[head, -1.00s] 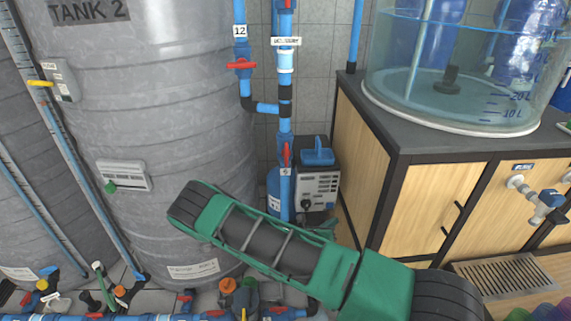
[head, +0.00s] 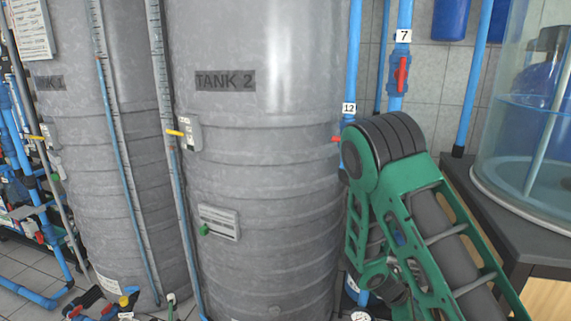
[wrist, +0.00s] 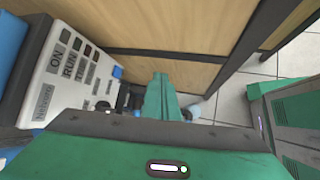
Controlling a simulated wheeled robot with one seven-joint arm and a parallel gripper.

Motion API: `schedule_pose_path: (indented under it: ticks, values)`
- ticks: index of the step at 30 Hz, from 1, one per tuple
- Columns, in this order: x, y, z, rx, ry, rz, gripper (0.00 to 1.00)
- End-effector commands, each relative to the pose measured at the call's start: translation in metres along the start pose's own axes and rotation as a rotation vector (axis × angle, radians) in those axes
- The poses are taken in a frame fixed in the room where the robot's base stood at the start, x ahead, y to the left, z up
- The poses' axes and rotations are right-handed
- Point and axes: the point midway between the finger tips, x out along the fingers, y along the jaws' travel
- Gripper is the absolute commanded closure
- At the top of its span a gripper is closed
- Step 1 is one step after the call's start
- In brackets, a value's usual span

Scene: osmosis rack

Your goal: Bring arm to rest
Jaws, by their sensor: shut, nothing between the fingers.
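My arm (head: 440,235) is green with dark grey parts. In the head view it rises from the lower right to a dark, rounded joint in front of the pipes. My gripper (wrist: 161,88) shows in the wrist view as green fingers held together, with nothing between them. It is close to a white control unit (wrist: 68,70) with ON and RUN labels and in front of a wooden cabinet panel (wrist: 175,70). I cannot tell whether the fingertips touch anything. I cannot make out the gripper clearly in the head view, where the arm covers that area.
The grey tank 2 (head: 262,150) stands left of my arm, with another grey tank (head: 95,150) further left. Blue pipes with a red valve (head: 401,73) run behind the arm. A clear water vessel (head: 535,125) stands on a dark worktop (head: 490,215) at right. Tiled floor (wrist: 228,95) shows beyond the cabinet.

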Motion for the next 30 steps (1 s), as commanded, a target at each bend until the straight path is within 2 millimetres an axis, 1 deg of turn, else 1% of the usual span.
schedule_pose_path:
  ticks: [1, 6, 11, 18, 23, 30]
  values:
    - [-0.012, 0.002, 0.005, 0.071, 0.035, -0.019, 1.00]
    - [-0.048, 0.002, 0.016, 0.290, 0.136, -0.087, 1.00]
    - [-0.085, 0.003, 0.029, 0.483, 0.228, -0.150, 1.00]
    - [-0.144, 0.002, 0.053, 0.748, 0.354, -0.240, 1.00]
    - [-0.183, -0.002, 0.073, 0.907, 0.431, -0.298, 1.00]
    - [-0.240, -0.015, 0.103, 1.120, 0.535, -0.375, 1.00]
